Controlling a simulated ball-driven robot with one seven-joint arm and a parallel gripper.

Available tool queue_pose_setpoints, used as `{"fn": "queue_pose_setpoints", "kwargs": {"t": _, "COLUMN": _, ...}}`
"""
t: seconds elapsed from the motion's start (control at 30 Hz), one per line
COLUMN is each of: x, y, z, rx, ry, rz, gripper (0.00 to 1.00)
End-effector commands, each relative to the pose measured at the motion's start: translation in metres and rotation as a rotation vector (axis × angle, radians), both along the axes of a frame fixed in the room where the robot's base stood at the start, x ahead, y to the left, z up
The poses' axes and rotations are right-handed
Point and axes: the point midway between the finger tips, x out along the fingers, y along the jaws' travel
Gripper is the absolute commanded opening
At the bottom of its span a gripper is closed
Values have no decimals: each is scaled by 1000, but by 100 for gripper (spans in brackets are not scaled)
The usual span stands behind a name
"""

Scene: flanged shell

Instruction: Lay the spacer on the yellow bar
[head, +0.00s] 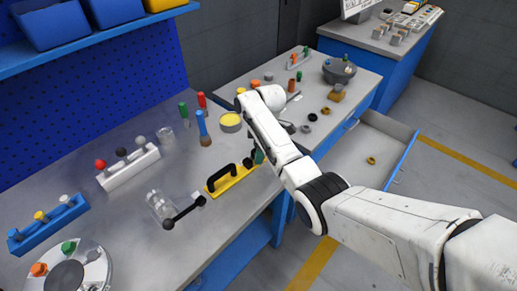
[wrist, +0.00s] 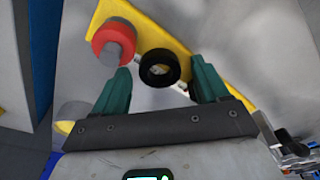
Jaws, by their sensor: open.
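A yellow bar (wrist: 175,38) runs slantwise across the wrist view. A yellow bar with a black arched handle (head: 232,180) lies on the near bench in the head view. A black ring (wrist: 159,68), which looks like the spacer, is between my gripper's teal fingers (wrist: 163,82) and apart from both. It overlaps the bar's edge in the picture; I cannot tell whether it rests on it. My gripper is open. In the head view, only a bit of teal (head: 259,156) shows below my arm, by the bar's right end; the rest is hidden.
A red ring around a grey post (wrist: 113,42) is left of the black ring. A clear jar (head: 160,204) and a black-ended tool (head: 184,212) lie left of the bar. A blue-handled brush (head: 203,128) stands behind it. Several small rings lie on the far bench.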

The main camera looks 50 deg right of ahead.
Motion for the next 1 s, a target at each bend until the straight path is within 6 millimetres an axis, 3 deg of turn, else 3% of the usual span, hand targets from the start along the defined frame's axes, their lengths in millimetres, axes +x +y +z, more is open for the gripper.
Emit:
{"fn": "queue_pose_setpoints", "kwargs": {"t": 0.17, "x": 0, "y": -2, "z": 18, "rx": -1, "ry": -4, "rz": -1, "gripper": 74}}
{"fn": "queue_pose_setpoints", "kwargs": {"t": 0.63, "x": -9, "y": -12, "z": 105, "rx": -1, "ry": -4, "rz": -1, "gripper": 74}}
{"fn": "queue_pose_setpoints", "kwargs": {"t": 0.8, "x": -12, "y": -13, "z": 118, "rx": 0, "ry": -1, "rz": 0, "gripper": 74}}
{"fn": "queue_pose_setpoints", "kwargs": {"t": 1.0, "x": -13, "y": -12, "z": 119, "rx": 1, "ry": 1, "rz": -2, "gripper": 74}}
